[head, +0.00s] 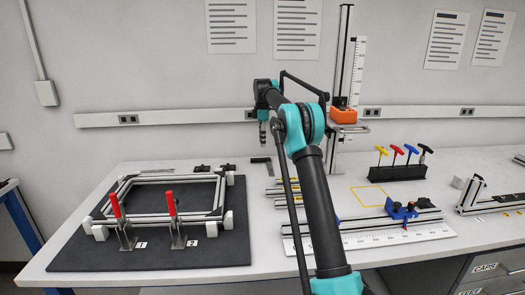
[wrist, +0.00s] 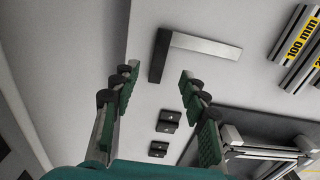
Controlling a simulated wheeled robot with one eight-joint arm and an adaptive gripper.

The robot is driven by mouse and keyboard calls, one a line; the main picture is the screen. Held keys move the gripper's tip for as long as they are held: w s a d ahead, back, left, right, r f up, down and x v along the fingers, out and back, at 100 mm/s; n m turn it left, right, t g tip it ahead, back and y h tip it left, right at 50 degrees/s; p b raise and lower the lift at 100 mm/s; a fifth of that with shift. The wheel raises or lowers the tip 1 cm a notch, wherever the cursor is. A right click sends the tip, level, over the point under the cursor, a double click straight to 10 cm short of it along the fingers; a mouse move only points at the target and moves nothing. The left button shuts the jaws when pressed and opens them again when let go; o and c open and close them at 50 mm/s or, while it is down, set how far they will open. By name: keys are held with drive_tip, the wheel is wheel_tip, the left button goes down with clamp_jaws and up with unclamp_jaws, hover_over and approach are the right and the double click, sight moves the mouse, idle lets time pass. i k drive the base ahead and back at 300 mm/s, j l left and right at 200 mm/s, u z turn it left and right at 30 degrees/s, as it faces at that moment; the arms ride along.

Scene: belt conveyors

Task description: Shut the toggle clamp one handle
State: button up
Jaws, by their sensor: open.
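Toggle clamp one (head: 126,238) stands at the front left of the aluminium frame (head: 150,180), behind the label "1". Its red handle (head: 115,205) points up, tilted slightly left. Toggle clamp two (head: 178,236), with an upright red handle (head: 171,203), stands to its right by the label "2". My gripper (head: 262,138) hangs above the back of the table, right of the frame and well apart from both clamps. In the wrist view its two green-padded fingers (wrist: 160,88) are spread with nothing between them. Neither clamp handle shows in the wrist view.
The frame sits on a dark mat (head: 90,258). A steel square (wrist: 200,45) and small black blocks (wrist: 164,122) lie below my gripper. Hex keys in a black holder (head: 398,173), a height gauge (head: 343,115) and a ruler with a blue clamp (head: 402,210) stand to the right.

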sight(116, 208)
drive_tip(key=u, duration=1.45)
